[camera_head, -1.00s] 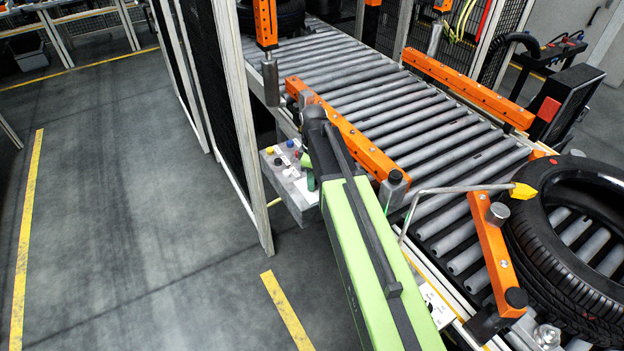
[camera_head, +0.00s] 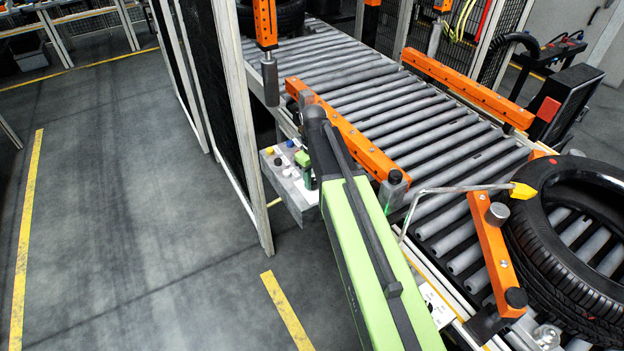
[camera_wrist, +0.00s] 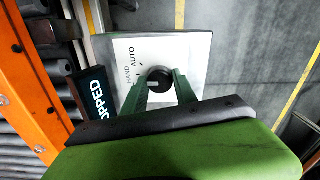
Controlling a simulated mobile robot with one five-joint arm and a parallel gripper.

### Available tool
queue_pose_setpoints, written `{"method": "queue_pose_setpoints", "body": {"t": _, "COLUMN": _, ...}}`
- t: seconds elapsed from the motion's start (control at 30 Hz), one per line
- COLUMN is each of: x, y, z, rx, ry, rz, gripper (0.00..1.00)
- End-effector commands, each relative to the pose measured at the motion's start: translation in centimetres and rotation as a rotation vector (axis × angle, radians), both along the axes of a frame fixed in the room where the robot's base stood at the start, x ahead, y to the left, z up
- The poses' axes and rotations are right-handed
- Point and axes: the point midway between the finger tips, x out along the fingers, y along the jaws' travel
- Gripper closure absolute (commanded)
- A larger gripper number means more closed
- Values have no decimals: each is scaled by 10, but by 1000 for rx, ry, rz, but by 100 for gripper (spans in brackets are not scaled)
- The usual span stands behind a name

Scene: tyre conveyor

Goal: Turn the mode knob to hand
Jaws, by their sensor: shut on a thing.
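The mode knob (camera_wrist: 158,79) is a round black knob with a white mark, on a white plate (camera_wrist: 118,50) printed HAND and AUTO in the wrist view. Its white mark lies on the left side of the knob, roughly towards the HAND word. My gripper (camera_wrist: 160,84) has its two green fingers closed on either side of the knob. In the head view my gripper (camera_head: 306,170) is at the grey control box (camera_head: 297,198) beside the conveyor, and the knob cannot be made out there.
Small coloured buttons (camera_head: 268,151) sit on the box near my gripper. A dark display reading "PPED" (camera_wrist: 92,95) is beside the plate. An orange rail (camera_head: 350,135) and roller conveyor (camera_head: 400,115) lie to the right. A mesh fence (camera_head: 215,90) stands left. A tyre (camera_head: 545,245) lies on the rollers.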

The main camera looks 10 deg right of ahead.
Motion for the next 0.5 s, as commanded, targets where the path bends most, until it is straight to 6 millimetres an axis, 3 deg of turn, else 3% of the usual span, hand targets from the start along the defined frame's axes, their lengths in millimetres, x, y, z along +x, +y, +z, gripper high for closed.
{"method": "queue_pose_setpoints", "body": {"t": 0.37, "x": -3, "y": 0, "z": -1, "rx": -1, "ry": 8, "rz": -4, "gripper": 100}}
{"method": "queue_pose_setpoints", "body": {"t": 0.4, "x": -3, "y": 0, "z": -1, "rx": -1, "ry": 8, "rz": -4, "gripper": 62}}
{"method": "queue_pose_setpoints", "body": {"t": 0.5, "x": -3, "y": 0, "z": -1, "rx": -2, "ry": 7, "rz": -3, "gripper": 49}}
